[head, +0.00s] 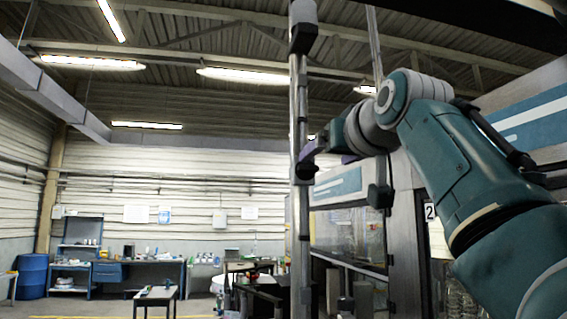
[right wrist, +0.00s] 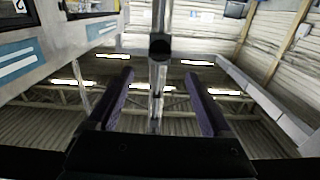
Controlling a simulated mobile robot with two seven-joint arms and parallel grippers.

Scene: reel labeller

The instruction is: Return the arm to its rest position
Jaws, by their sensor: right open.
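My right arm (head: 455,160) reaches in from the right of the head view, raised high. Its gripper (head: 312,150) is near a grey upright post (head: 297,215), pointing left. In the right wrist view the gripper (right wrist: 158,74) is open, its two purple fingers wide apart with nothing held. The post also shows between the fingers in that view (right wrist: 158,18), but I cannot tell how far it is from them. My left gripper is in neither view.
A machine enclosure (head: 345,187) with windows stands on the right, behind my arm. Far off are a blue workbench (head: 108,272), a blue drum (head: 32,276) and a small table (head: 157,296). Open floor lies at the lower left.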

